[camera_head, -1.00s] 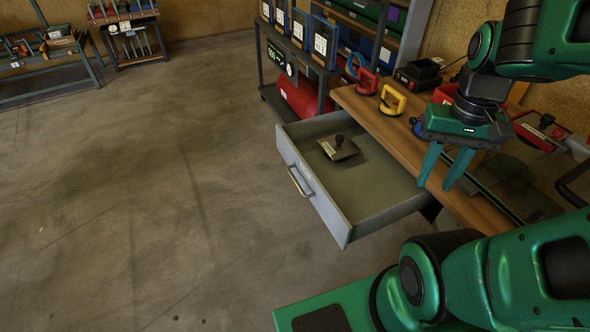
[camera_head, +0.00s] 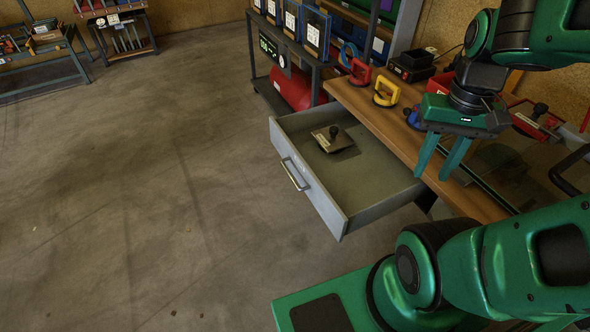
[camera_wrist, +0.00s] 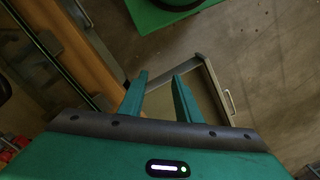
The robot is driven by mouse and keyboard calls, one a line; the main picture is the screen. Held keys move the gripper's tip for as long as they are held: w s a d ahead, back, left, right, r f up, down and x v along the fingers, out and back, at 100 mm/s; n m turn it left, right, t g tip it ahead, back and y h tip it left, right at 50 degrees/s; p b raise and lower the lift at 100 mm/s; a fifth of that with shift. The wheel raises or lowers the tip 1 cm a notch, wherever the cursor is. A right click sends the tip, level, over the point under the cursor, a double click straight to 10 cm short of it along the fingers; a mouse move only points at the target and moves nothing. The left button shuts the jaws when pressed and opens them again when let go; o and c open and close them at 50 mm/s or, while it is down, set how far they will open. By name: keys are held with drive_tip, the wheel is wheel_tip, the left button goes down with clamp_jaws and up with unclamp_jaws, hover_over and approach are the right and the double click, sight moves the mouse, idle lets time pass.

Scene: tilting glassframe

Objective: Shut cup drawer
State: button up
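The grey drawer (camera_head: 345,221) is pulled out from under the wooden workbench (camera_head: 459,196). Its handle (camera_head: 296,175) is on the front panel, facing the lower left. A flat plate with a dark knob (camera_head: 331,138) lies inside the drawer. My gripper (camera_head: 434,176) points down, open and empty, above the bench edge near the drawer's back right part. In the wrist view, the fingers (camera_wrist: 159,82) are apart with nothing between them, and the drawer (camera_wrist: 213,89) with its handle (camera_wrist: 230,102) shows beyond them.
A yellow suction cup (camera_head: 386,93) and a red one (camera_head: 360,72) stand on the bench. A dark shelf rack (camera_head: 318,66) with a red tank (camera_head: 292,90) stands behind the drawer. The concrete floor (camera_head: 140,190) in front of the drawer is clear.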

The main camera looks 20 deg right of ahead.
drive_tip(key=shift+s+r, duration=0.2)
drive_tip(key=shift+r, duration=0.1)
drive_tip(key=c, duration=0.5)
drive_tip(key=w+n, duration=0.2)
drive_tip(key=w, duration=0.1)
drive_tip(key=w+f+n, duration=0.1)
drive_tip(key=w+n, duration=0.1)
drive_tip(key=w, duration=0.1)
drive_tip(key=w+a+n, duration=0.1)
drive_tip(key=w+n, duration=0.1)
drive_tip(key=w, duration=0.2)
drive_tip(key=shift+w+a+f+n+h, duration=0.1)
drive_tip(key=shift+f+n+h, duration=0.05)
drive_tip(key=shift+n+h, duration=0.2)
clamp_jaws()
drive_tip(key=w+a+f+n+h, duration=0.2)
drive_tip(key=w+a+f+n, duration=0.5)
drive_tip(key=w+a+n, duration=0.3)
drive_tip(key=w+a+f+n+h, duration=0.2)
drive_tip(key=w+a+f+n, duration=0.65)
drive_tip(key=w+a, duration=0.35)
drive_tip(key=x, duration=0.9)
drive_tip(key=shift+w+f+t, duration=0.15)
drive_tip(key=shift+w+t, duration=0.15)
drive_tip(key=shift+t, duration=0.1)
